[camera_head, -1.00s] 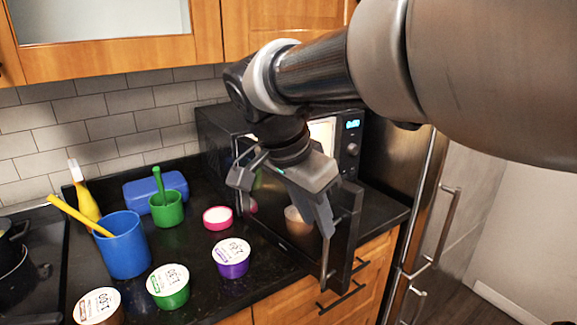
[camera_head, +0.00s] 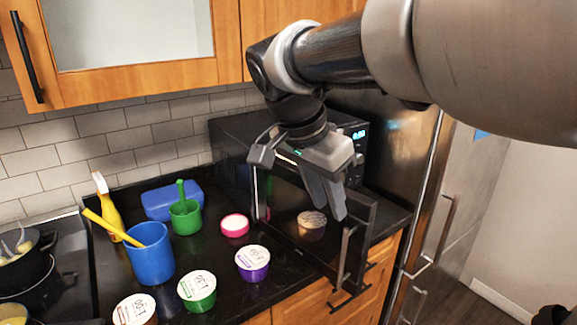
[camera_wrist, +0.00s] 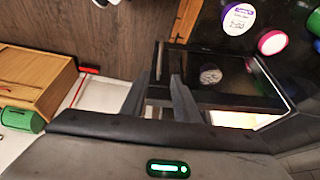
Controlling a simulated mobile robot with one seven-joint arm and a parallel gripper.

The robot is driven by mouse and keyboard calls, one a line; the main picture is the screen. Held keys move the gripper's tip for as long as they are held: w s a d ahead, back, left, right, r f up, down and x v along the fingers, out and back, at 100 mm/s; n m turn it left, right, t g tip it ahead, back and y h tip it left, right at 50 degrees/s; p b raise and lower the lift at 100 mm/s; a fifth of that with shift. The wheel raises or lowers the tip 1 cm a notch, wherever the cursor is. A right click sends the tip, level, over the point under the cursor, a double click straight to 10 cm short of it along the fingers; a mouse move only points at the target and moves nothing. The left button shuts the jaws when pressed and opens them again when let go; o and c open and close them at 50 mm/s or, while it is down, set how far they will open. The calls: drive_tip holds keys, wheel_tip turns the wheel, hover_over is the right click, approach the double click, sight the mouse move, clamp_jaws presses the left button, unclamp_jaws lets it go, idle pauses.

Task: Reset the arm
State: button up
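My gripper (camera_head: 330,210) hangs from my arm at the right, fingers pointing down, in front of the black microwave (camera_head: 232,140). Its two fingers stand a little apart with nothing between them, as the wrist view shows (camera_wrist: 166,75). The microwave door (camera_head: 290,215) stands open, its handle (camera_head: 347,255) at the near right end. The fingers overlap the door in the head view; I cannot tell whether they touch it. A round lid shape on the door glass looks like a reflection.
The black counter (camera_head: 215,255) holds a blue cup (camera_head: 150,258), a green cup (camera_head: 186,218), a pink-rimmed tub (camera_head: 235,225) and several lidded cups, one purple (camera_head: 253,265). A pan (camera_head: 25,260) is at the far left. The steel fridge (camera_head: 405,160) stands at the right.

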drive_tip(key=s+d+n+t+y+p, duration=0.1)
drive_tip(key=s+d+n+p, duration=0.2)
drive_tip(key=s+n, duration=0.2)
drive_tip(key=s+d+n+t+y+p, duration=0.1)
drive_tip(key=s+d+n+y+p, duration=0.1)
drive_tip(key=s+n, duration=0.3)
drive_tip(key=s+d+p, duration=0.1)
drive_tip(key=s, duration=0.3)
drive_tip(key=shift+s+r+t+p, duration=0.2)
drive_tip(key=shift+r+t+p, duration=0.1)
drive_tip(key=shift+t, duration=0.1)
drive_tip(key=shift+a, duration=0.15)
